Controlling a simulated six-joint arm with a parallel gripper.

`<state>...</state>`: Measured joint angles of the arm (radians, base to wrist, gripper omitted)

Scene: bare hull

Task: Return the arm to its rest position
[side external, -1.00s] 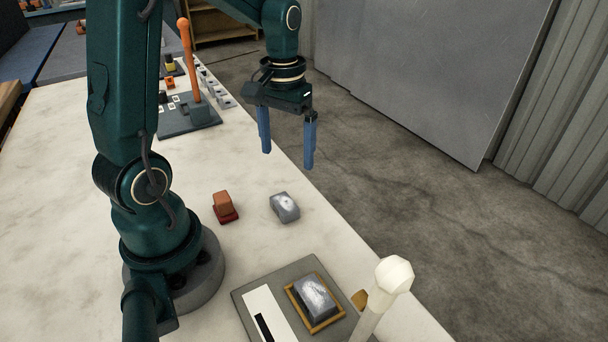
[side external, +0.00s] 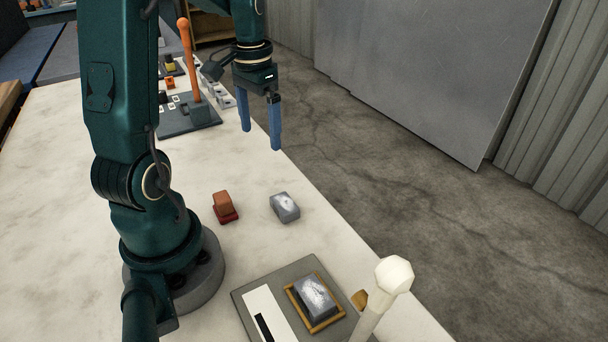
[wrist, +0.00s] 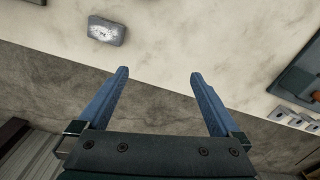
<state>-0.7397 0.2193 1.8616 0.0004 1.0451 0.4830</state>
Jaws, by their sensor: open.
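My gripper (side external: 261,138) hangs above the far side of the white table, fingers pointing down. Its two blue fingers are apart with nothing between them. In the wrist view my gripper (wrist: 158,75) is also open and empty, with the table's edge crossing behind the fingers. My arm stands on its round base on the table.
A grey block (side external: 285,207) and a red-brown block (side external: 225,207) lie on the table (side external: 60,200). Another grey block (side external: 314,298) sits in a yellow-framed tray by a white-knobbed post (side external: 392,276). An orange lever (side external: 187,60) rises from a dark plate behind my arm.

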